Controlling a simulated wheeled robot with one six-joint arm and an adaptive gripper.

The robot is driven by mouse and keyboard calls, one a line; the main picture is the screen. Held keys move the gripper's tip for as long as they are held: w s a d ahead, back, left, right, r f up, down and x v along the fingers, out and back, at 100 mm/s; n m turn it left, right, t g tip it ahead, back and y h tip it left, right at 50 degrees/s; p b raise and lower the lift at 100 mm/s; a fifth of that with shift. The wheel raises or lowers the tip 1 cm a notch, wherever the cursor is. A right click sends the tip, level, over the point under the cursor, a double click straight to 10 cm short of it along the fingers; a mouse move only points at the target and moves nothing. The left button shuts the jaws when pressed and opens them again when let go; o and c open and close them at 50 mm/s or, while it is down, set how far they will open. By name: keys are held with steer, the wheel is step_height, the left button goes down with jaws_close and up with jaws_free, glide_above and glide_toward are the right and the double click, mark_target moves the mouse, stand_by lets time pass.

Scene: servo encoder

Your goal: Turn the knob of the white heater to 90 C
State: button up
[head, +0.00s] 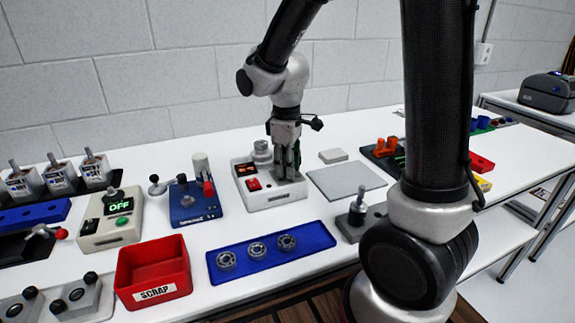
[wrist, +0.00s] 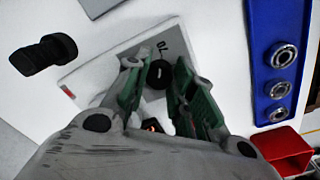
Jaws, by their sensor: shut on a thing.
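The white heater (head: 272,196) stands near the middle of the table, with a red-lit display (head: 246,170) and a red switch (head: 254,184) on its top. My gripper (head: 289,174) points down at the heater's right side. In the wrist view its fingers (wrist: 158,78) are shut on the dark knob (wrist: 157,73), one finger on each side. In the head view the knob is hidden by the fingers. In the wrist view a printed mark that looks like 70 shows on the heater's top (wrist: 110,64) beyond the knob. The knob's exact setting and the display's digits are too small to read.
A blue tray (head: 318,235) with several bearings lies in front of the heater. A blue device (head: 186,212) stands to its left, a grey mat (head: 345,190) lies to its right. A red scrap bin (head: 153,290) is at front left. My arm's column hides part of the right side.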

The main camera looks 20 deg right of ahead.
steer(key=shift+m, duration=0.3)
steer(key=m, duration=0.5)
steer(key=shift+a, duration=0.1)
steer(key=m, duration=0.6)
steer(key=shift+g, duration=0.3)
steer(key=o, duration=1)
steer(key=shift+o, duration=0.2)
step_height(320, 180, up, 12)
steer(key=shift+a, duration=0.3)
